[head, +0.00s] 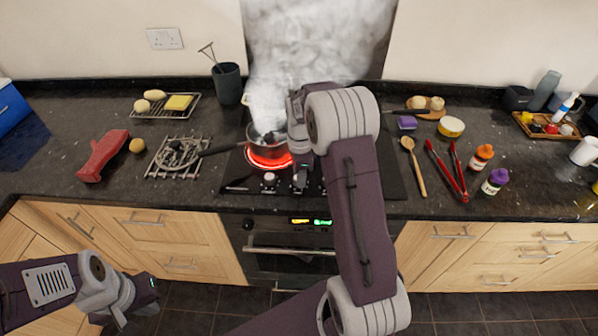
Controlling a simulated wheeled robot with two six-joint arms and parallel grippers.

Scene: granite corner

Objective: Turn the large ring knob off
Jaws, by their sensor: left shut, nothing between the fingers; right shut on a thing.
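The black hob (235,181) has a burner ring (270,163) glowing bright red under a dark pan (262,146) that gives off steam. A small silver knob (269,178) shows at the hob's front, left of my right gripper. My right gripper (300,186) points down at the hob's front edge and is shut on a knob there, which the fingers mostly hide. I cannot read the knob's setting or label. My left gripper (137,312) is shut and empty, low at the left in front of the cabinets, away from the hob.
The pan's handle (222,149) sticks out left towards a metal trivet (178,157). A red oven mitt (103,156) lies further left. A wooden spoon (414,166) and red tongs (447,170) lie right of the hob. The oven (275,250) is below.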

